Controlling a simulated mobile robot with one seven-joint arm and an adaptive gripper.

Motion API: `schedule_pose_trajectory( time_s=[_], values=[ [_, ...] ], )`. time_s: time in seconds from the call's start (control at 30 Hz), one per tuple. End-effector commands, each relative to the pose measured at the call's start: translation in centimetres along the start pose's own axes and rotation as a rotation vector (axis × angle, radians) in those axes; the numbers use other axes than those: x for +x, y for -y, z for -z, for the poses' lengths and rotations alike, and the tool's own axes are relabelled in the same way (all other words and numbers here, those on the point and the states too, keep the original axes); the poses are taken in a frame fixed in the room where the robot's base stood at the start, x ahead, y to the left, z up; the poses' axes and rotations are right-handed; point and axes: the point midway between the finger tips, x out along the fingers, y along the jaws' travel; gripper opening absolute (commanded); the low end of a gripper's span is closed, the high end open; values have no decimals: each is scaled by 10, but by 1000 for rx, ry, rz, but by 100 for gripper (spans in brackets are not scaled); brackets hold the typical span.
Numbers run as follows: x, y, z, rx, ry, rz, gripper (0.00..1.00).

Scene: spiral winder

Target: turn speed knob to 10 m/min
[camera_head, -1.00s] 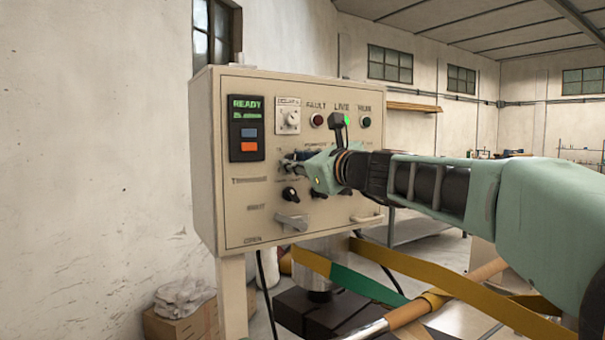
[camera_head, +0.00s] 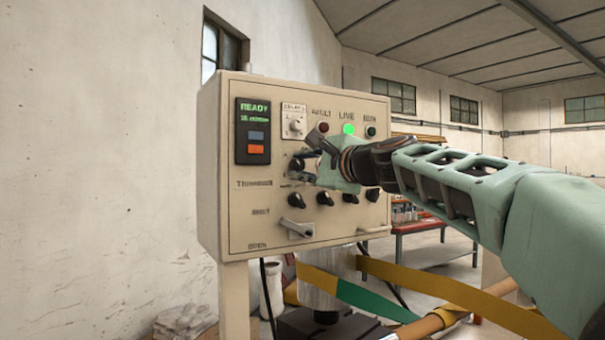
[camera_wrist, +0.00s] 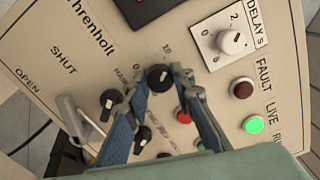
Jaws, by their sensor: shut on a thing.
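The beige control panel (camera_head: 300,215) carries a black knob (camera_wrist: 160,77) with printed scale marks around it, a 10 among them. My gripper (camera_wrist: 158,74) has one finger on each side of this knob and is shut on it. Its pointer line faces roughly up in the wrist view. In the head view, my gripper (camera_head: 310,170) reaches the panel from the right and largely hides that knob. The display (camera_head: 252,130) shows READY in green, with a smaller line below that is too blurred to read surely.
Several black knobs (camera_head: 325,198) sit just below my gripper. A grey lever handle (camera_head: 296,228) is lower left. A white delay dial (camera_wrist: 231,41), a dark red lamp (camera_wrist: 242,88) and a lit green lamp (camera_wrist: 254,124) are close by. A red button (camera_wrist: 183,115) lies beside my finger.

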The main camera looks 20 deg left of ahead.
Motion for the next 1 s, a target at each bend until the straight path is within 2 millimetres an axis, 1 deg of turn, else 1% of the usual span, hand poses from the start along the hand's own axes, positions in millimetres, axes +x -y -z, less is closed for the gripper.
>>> schedule_pose_trajectory(
  time_s=[0.1,0.3,0.87,0.9,1.0],
  values=[
    [0,-1,0,-59,1,1,0],
    [0,0,0,-123,0,1,0],
    [0,1,0,-149,0,1,0],
    [0,1,0,-149,0,1,27],
    [0,0,0,-148,0,1,38]
  ],
)
